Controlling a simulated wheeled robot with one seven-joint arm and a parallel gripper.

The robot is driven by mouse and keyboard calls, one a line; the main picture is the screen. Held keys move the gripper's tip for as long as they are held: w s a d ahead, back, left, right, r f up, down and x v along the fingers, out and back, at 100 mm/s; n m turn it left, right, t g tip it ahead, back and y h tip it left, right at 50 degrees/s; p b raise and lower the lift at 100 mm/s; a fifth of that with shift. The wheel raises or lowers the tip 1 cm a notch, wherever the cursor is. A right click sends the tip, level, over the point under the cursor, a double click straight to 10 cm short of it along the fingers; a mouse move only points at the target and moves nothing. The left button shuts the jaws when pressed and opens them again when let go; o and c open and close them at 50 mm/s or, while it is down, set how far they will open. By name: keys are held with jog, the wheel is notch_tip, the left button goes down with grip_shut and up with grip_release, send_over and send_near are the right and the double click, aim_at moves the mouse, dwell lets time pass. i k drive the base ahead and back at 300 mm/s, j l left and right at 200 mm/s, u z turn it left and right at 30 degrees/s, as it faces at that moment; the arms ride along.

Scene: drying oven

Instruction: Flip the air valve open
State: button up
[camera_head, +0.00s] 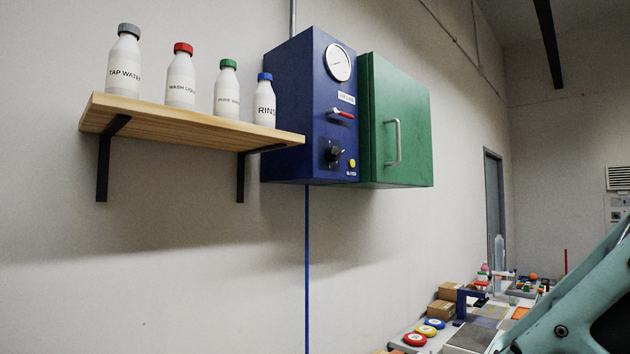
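The drying oven is a blue wall-mounted box (290,110) with a green door (402,125) on its right, which looks shut. On the blue panel's front is a small lever with a red handle (343,114), apparently the air valve, below a round white gauge (339,62) and a label. The lever lies nearly level, its red end pointing right. A black knob (334,153) and a yellow button (352,163) sit below it. My gripper is not in view; only part of my arm shows at the lower right.
A wooden shelf (190,125) left of the oven holds several white bottles, and its right end reaches in front of the blue box. A blue hose (307,270) hangs below the box. A cluttered table (470,338) is at the lower right. The space before the oven looks clear.

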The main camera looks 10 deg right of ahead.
aim_at(333, 110)
jog(key=i+l+u, duration=0.15)
jog(key=i+l, duration=0.15)
jog(key=i+l+u, duration=0.2)
jog(key=l, duration=0.2)
jog(key=i+l+u, duration=0.15)
jog(key=i+l, duration=0.15)
jog(key=i+l+u, duration=0.15)
jog(key=l, duration=0.35)
